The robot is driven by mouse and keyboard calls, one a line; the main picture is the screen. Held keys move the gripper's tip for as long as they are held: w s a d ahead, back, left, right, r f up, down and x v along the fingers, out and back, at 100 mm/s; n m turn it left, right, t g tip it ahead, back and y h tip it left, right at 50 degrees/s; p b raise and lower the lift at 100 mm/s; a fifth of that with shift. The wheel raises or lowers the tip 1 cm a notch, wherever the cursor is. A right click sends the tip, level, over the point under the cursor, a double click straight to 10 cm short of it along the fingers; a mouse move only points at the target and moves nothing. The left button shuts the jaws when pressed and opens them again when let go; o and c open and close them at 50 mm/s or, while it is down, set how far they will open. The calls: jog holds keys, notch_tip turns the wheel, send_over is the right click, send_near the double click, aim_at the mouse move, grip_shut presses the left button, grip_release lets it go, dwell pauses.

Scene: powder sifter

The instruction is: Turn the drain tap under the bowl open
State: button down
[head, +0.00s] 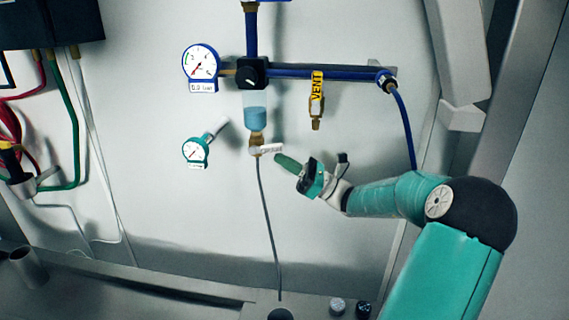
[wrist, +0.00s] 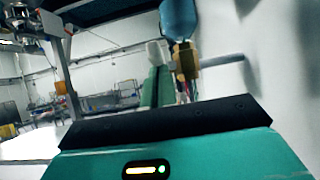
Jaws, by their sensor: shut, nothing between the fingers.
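The clear bowl (head: 257,117) holds blue liquid and hangs under the black regulator; its lower end also shows in the wrist view (wrist: 179,18). Below it is a brass drain fitting (head: 257,137), seen too in the wrist view (wrist: 186,61). Contact cannot be told.
A grey drain tube (head: 266,210) hangs below the fitting. A teal gauge (head: 196,151) is at left, a white gauge (head: 201,67) above it. The yellow-tagged vent valve (head: 316,110) hangs from the blue pipe (head: 330,72), above my gripper. Wall space below is clear.

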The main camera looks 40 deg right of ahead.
notch_tip(320, 180, up, 2)
jog(key=shift+r+g+h, duration=0.1)
jog(key=shift+g+h, duration=0.7)
jog(key=shift+g, duration=0.2)
jog(key=shift+g+h, duration=0.7)
jog(key=shift+g, duration=0.2)
jog(key=shift+w+a+r, duration=0.15)
jog(key=shift+w+r, duration=0.05)
jog(key=shift+r, duration=0.9)
jog(key=shift+w+a+r, duration=0.15)
jog(key=shift+w+r, duration=0.05)
jog(key=shift+r, duration=0.9)
